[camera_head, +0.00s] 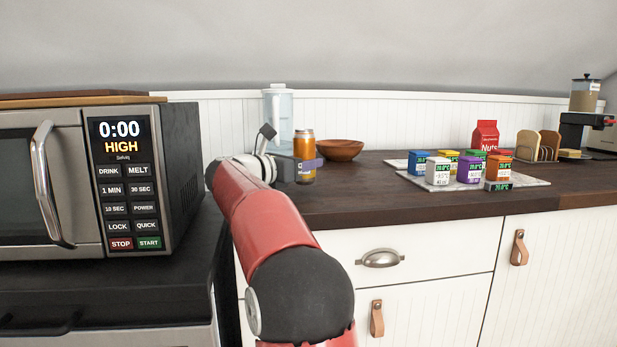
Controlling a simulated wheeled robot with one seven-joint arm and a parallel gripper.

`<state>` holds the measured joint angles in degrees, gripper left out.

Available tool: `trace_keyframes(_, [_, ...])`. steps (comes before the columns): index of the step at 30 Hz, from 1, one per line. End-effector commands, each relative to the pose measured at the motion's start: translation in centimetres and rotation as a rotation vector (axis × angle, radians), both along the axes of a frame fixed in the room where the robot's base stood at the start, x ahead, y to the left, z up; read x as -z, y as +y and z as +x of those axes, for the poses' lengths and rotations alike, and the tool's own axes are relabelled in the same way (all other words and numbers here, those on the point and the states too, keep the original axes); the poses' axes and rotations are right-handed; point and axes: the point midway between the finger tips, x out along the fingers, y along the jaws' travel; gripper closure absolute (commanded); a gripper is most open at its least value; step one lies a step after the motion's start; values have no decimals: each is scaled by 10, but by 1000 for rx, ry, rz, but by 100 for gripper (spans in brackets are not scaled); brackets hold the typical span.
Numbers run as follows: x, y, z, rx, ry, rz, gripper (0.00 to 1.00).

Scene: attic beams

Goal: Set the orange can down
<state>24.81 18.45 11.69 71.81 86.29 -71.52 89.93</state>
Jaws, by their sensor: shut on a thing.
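The orange can (305,148) is upright, just above or on the dark wooden counter (350,203), left of its middle. My gripper (304,165) is shut on the orange can, reaching it from the left at its lower half. Whether the can's base touches the counter cannot be told from this view. The far side of the can and part of my fingers are hidden.
A brown bowl (340,150) stands just behind and right of the can, and a clear pitcher (279,112) behind it. A microwave (183,150) is at left. Several small boxes stand on a marble board (528,183) to the right. Counter between is clear.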

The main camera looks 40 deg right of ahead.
Motion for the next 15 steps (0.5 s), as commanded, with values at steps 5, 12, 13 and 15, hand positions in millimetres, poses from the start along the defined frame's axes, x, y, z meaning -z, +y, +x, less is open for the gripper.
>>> trace_keyframes(5, [19,6,4,3,-1,-1,88])
trace_keyframes(12, [19,5,4,4,-1,0,88])
trace_keyframes(13, [20,5,4,4,0,1,51])
trace_keyframes(15, [19,5,4,4,0,1,42])
